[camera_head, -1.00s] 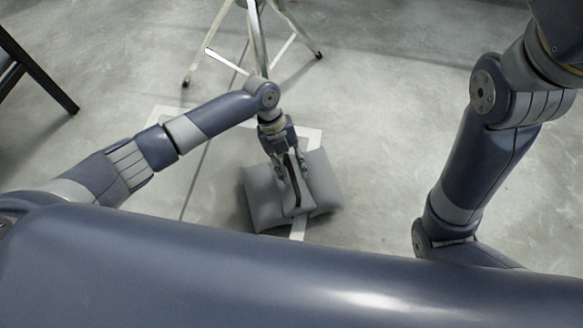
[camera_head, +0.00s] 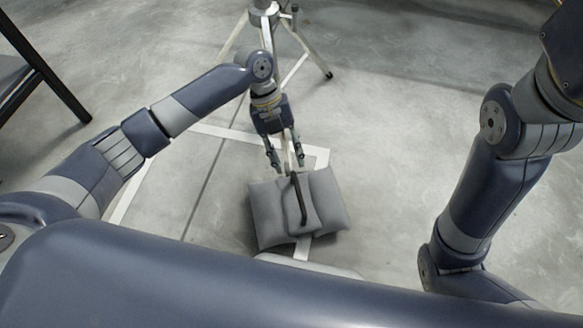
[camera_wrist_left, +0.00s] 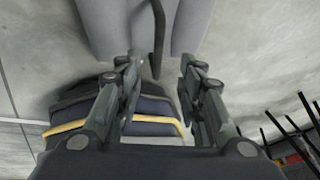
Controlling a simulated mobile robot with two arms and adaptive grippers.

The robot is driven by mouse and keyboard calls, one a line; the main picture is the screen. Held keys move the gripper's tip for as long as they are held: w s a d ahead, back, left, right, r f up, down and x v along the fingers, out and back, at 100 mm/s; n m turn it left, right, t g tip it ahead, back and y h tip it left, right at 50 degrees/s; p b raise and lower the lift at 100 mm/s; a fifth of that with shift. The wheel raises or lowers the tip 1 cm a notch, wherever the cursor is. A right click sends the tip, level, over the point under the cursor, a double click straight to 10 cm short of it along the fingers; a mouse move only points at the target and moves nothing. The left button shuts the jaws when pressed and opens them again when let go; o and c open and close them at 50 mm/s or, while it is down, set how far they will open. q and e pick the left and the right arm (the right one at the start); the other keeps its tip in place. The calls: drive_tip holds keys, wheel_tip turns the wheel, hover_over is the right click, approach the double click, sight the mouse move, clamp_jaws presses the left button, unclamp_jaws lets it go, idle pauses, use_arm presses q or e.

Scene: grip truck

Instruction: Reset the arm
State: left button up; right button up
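A grey sandbag (camera_head: 330,200) with two puffed sides and a black strap handle (camera_head: 299,198) lies on the floor in the middle of the head view. My left gripper (camera_head: 286,167) is above the far end of the bag, with its two fingers spread and nothing held. In the left wrist view the open fingers (camera_wrist_left: 160,68) point toward the bag (camera_wrist_left: 98,22), and the handle (camera_wrist_left: 157,38) shows ahead between them. My right arm is at the right of the head view; its gripper is not visible.
White tape (camera_head: 318,158) marks the concrete floor around the bag. A metal tripod stand (camera_head: 264,20) stands beyond it. A dark-legged piece of furniture (camera_head: 50,80) is at the upper left. The floor right of the bag is clear.

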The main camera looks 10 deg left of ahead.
use_arm(q)
drive_tip(key=shift+w+a+r, duration=0.1)
drive_tip(key=shift+a+r, duration=0.05)
drive_tip(key=shift+r, duration=0.25)
